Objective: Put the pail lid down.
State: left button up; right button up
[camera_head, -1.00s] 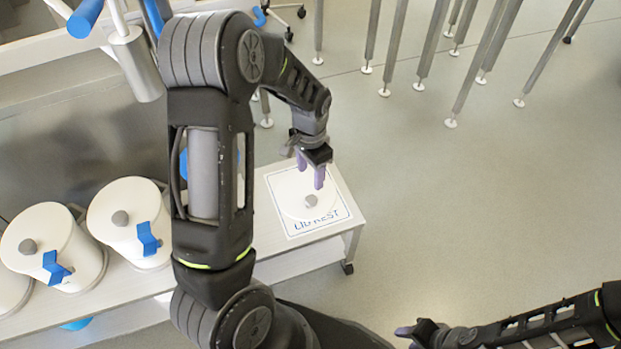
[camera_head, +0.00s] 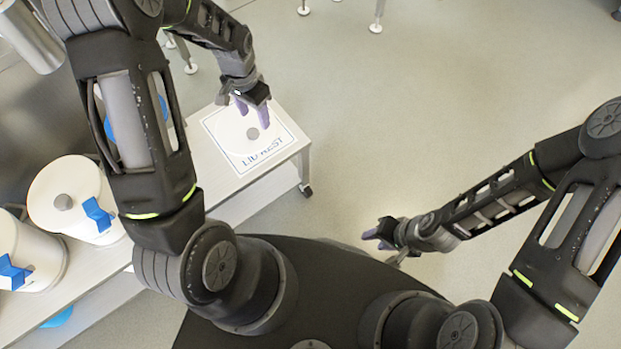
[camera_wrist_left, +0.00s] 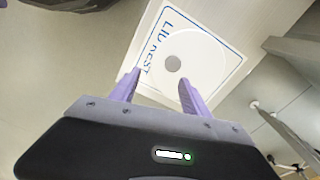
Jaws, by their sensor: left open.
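The white round pail lid (camera_head: 233,131) with its grey knob (camera_head: 252,133) lies flat on the mat marked LID REST (camera_head: 216,126), at the end of the white bench. My left gripper (camera_head: 253,112) is just above the lid, near the knob, with its purple fingers apart and nothing between them. In the left wrist view the fingers (camera_wrist_left: 157,85) are spread, with the lid (camera_wrist_left: 205,68) and its knob (camera_wrist_left: 172,64) beyond the fingertips. My right gripper (camera_head: 374,240) hangs over the floor, clear of the bench; its finger gap is unclear.
White pails with lids and blue clips, one of them here (camera_head: 75,200), stand on the bench (camera_head: 235,205) to the left. A grey metal cylinder (camera_head: 30,40) hangs at the upper left. Table legs (camera_head: 378,15) stand at the back. The floor right of the bench is open.

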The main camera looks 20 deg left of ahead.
pick_arm(q)
jog(key=s+d+f+n+h, duration=0.1)
jog(key=s+d+f+n, duration=0.1)
jog(key=s+d+f, duration=0.2)
jog(key=s+d+f+n+h, duration=0.1)
jog(key=s+d+f, duration=0.4)
jog(key=d, duration=0.6)
jog(key=s+d+f+n+h, duration=0.1)
jog(key=s+d+f, duration=0.3)
jog(key=s+d, duration=0.4)
jog(key=shift+s+d+f+n+t+h, duration=0.3)
jog(key=shift+n+h, duration=0.1)
jog(key=shift+n, duration=0.4)
notch_tip(320, 180, up, 16)
jog(key=p, duration=1.5)
jog(key=shift+p, duration=0.4)
jog(key=shift+w, duration=0.1)
